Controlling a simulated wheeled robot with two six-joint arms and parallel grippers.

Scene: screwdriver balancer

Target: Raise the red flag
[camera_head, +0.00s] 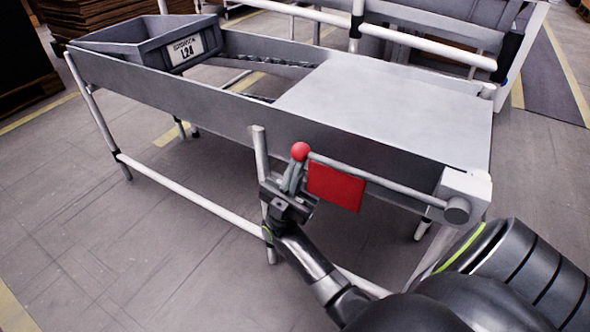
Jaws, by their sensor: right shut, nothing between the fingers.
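The red flag (336,187) hangs below a grey rod (385,182) along the front side of a metal table. The rod slopes slightly down to the right, from a red ball (300,151) at its left end to a round pivot (456,210) at the table's right corner. My right gripper (294,178) is just below the red ball, close to the flag's left edge. Its fingers are shut with nothing between them. I cannot tell whether they touch the ball or rod. My left gripper is not in view.
The metal table (400,110) has a flat top on the right and an open frame on the left. A grey crate labelled L24 (145,42) stands at its far left end. White legs and a low rail (190,197) run below.

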